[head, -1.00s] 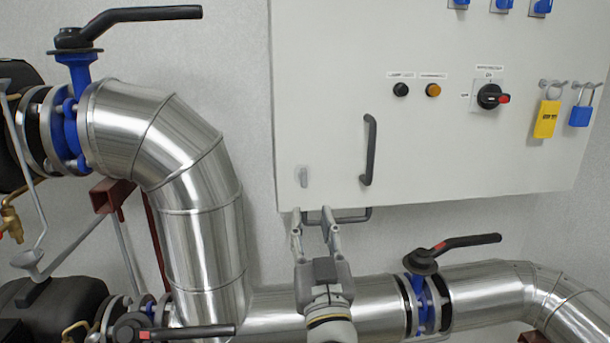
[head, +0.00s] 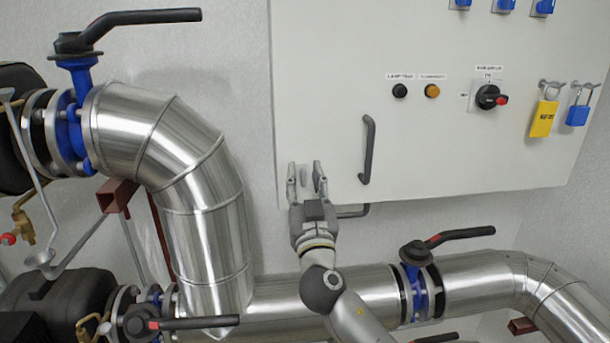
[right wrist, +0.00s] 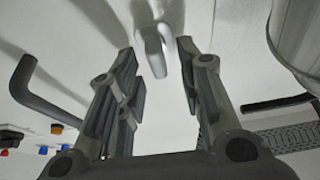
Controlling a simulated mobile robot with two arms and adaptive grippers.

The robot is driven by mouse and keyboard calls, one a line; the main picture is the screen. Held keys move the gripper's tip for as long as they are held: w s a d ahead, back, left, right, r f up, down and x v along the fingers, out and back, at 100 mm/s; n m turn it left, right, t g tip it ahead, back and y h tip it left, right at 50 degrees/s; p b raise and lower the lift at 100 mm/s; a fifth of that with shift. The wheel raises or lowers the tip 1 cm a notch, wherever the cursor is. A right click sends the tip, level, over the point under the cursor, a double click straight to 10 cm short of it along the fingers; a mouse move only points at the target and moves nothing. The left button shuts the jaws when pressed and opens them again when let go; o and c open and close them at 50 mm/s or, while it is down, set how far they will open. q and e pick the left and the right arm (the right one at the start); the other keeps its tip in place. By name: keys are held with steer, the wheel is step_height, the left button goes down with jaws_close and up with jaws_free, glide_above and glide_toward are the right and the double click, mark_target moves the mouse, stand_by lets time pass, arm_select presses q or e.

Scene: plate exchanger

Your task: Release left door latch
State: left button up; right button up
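The white cabinet door (head: 400,140) has a small grey latch (head: 304,174) near its lower left corner. My right gripper (head: 306,180) is open in front of the door, with its two fingers pointing up on either side of the latch. In the right wrist view, the latch (right wrist: 152,40) stands out from the door just beyond and between the open fingertips (right wrist: 160,60). No contact with the latch shows. The dark door handle (head: 367,150) is to the right of the gripper. My left gripper is not in view.
Insulated silver pipes (head: 215,230) run left of and below the cabinet. A valve with a black lever (head: 445,240) is at lower right. A rotary switch (head: 488,97), a yellow tag (head: 544,118) and a blue padlock (head: 578,115) are at the right.

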steer(key=shift+c, duration=0.4)
jaws_close()
